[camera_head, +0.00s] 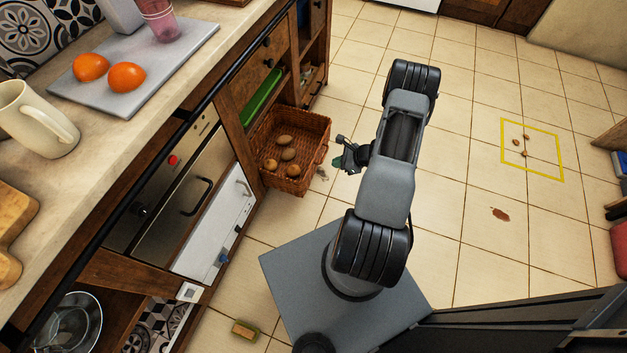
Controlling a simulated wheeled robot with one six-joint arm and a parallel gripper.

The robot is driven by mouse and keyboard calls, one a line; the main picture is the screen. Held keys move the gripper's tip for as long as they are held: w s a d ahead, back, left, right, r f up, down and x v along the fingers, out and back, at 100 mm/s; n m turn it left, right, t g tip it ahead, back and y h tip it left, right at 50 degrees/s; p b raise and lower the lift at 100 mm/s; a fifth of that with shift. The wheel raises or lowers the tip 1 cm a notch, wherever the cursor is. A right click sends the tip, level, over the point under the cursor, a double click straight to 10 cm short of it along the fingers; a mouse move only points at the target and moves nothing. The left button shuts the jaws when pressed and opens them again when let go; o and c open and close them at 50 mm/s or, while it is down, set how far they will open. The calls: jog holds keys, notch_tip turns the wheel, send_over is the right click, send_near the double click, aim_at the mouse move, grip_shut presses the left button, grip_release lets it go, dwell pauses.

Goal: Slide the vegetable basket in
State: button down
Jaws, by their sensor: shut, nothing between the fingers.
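The vegetable basket (314,133) is brown wicker and holds several round brown vegetables that look like potatoes. It sticks out of the open lower shelf of the wooden cabinet, over the tiled floor. My gripper (341,153) is to the right of the basket's outer front side, apart from it as far as this view shows. Its fingers look small and dark, and they are shut with nothing between them. The back part of the basket is hidden under the cabinet.
A green tray (262,98) lies on the shelf above the basket. A white drawer front (215,232) stands beside it. A sponge-like block (245,330) lies on the floor. A yellow outlined square (560,155) with small brown items is at the right. Tiles between are mostly clear.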

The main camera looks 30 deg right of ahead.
aim_at(308, 174)
notch_tip(308, 174, down, 7)
jog(key=s+m+b, duration=0.1)
jog(key=m, duration=0.1)
jog(key=shift+t+h, duration=0.3)
jog(key=b+x, duration=0.1)
jog(key=x, duration=0.2)
jog(key=b+x, duration=0.1)
jog(key=x, duration=0.2)
jog(key=r+b+x, duration=0.1)
jog(key=x, duration=0.3)
jog(key=shift+w+a+f, duration=0.1)
jog(key=shift+w+a, duration=0.15)
jog(key=shift+w, duration=0.2)
jog(key=shift+w+a+b, duration=0.35)
jog(key=shift+w+a, duration=0.25)
jog(key=shift+w, duration=0.05)
